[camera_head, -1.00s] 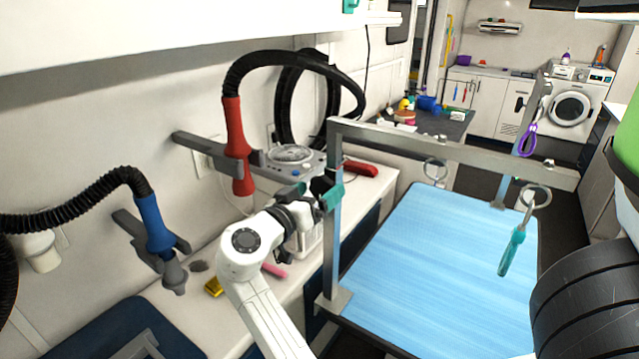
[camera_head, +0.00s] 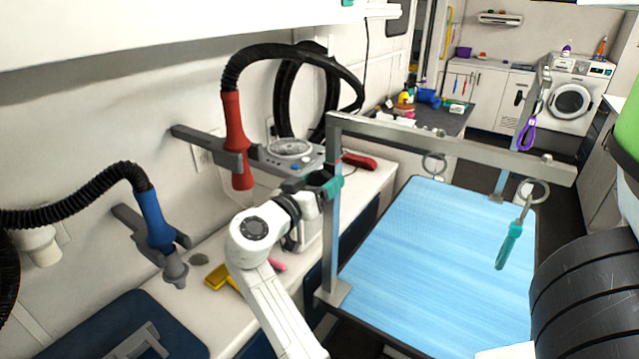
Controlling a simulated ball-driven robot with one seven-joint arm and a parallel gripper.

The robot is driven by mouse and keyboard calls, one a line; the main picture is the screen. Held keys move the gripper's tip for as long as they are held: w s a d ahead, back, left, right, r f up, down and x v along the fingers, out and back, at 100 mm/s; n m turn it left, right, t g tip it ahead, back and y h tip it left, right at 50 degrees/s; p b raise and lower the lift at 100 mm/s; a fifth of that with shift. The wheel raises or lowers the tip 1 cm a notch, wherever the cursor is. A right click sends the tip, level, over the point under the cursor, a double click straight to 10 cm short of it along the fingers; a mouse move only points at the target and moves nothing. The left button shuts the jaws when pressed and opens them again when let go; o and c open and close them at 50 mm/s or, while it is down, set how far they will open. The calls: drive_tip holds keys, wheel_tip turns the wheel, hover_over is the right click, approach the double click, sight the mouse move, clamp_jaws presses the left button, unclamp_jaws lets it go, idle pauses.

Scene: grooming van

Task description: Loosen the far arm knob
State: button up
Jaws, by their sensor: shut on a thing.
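The grey grooming arm frame (camera_head: 450,146) spans above the blue table (camera_head: 430,250) on two posts. A teal knob (camera_head: 333,188) sits on the upper part of the left post. My gripper (camera_head: 319,181) reaches it from the left and is shut on it. The dark fingers and the wrist hide part of the contact. A second post (camera_head: 500,186) stands at the far side of the table; no knob can be made out on it.
A red dryer nozzle (camera_head: 236,150) and hose hang close to my wrist. The left counter holds a yellow brush (camera_head: 222,277). The tabletop is clear.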

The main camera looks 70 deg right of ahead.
drive_tip(key=shift+n, duration=0.5)
drive_tip(key=shift+c, duration=0.4)
drive_tip(key=n, duration=0.4)
drive_tip(key=shift+w+n+p, duration=0.1)
drive_tip(key=shift+n+p, duration=0.2)
drive_tip(key=shift+p, duration=0.1)
drive_tip(key=n+p, duration=0.2)
drive_tip(key=n, duration=0.3)
drive_tip(key=shift+n+p, duration=0.3)
drive_tip(key=shift+p, duration=0.05)
drive_tip(key=n+p, duration=0.1)
drive_tip(key=n, duration=0.3)
drive_tip(key=shift+f+p, duration=0.1)
drive_tip(key=shift+p, duration=0.3)
drive_tip(key=n, duration=0.6)
drive_tip(key=shift+w+f, duration=0.1)
drive_tip(key=shift+f, duration=0.05)
drive_tip(key=o, duration=1)
drive_tip(key=shift+c, duration=0.2)
